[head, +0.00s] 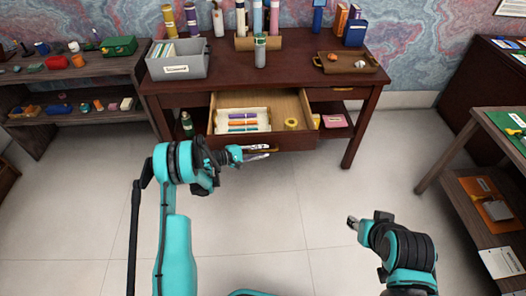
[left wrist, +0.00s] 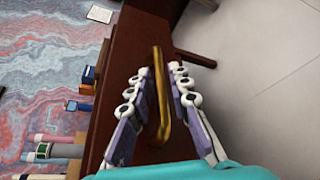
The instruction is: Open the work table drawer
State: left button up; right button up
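The dark wood work table (head: 290,68) stands ahead. Its middle drawer (head: 262,138) is pulled out and its light inside shows. A brass bar handle (left wrist: 160,95) is on the drawer front. My left gripper (head: 262,151) is at the front of the drawer. In the left wrist view, the fingers of my left gripper (left wrist: 157,88) are apart, one on each side of the handle, with a gap visible on the right side. My right gripper (head: 353,222) is over the floor at right, away from the table; its finger opening is too small to judge.
The drawer holds a white tray (head: 260,113) with coloured items and a yellow roll (head: 291,124). A grey bin (head: 180,68) and a wooden tray (head: 345,64) stand on the table. Shelves (head: 80,68) are at left, another table (head: 490,115) at right. Floor in front is clear.

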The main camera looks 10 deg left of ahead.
pick_arm(q)
jog(key=v, duration=1.1)
jog(key=shift+a, duration=0.2)
jog(key=shift+r, duration=0.1)
jog(key=s+d+r+m+g+y, duration=0.2)
jog(key=s+d+r+m+y, duration=0.15)
jog(key=r, duration=0.45)
jog(key=s+d+r+m+g+y, duration=0.1)
jog(key=s+d+r+m+y, duration=0.1)
jog(key=s+d+r, duration=0.45)
jog(key=s+a+r+m+y, duration=0.1)
jog(key=s+r+m+y, duration=0.1)
jog(key=s, duration=0.8)
jog(key=s+a+r+m+t+y, duration=0.1)
jog(key=s+r+m+y, duration=0.2)
jog(key=s, duration=0.7)
jog(key=m+y, duration=0.2)
jog(key=m, duration=0.1)
jog(key=shift+a, duration=0.15)
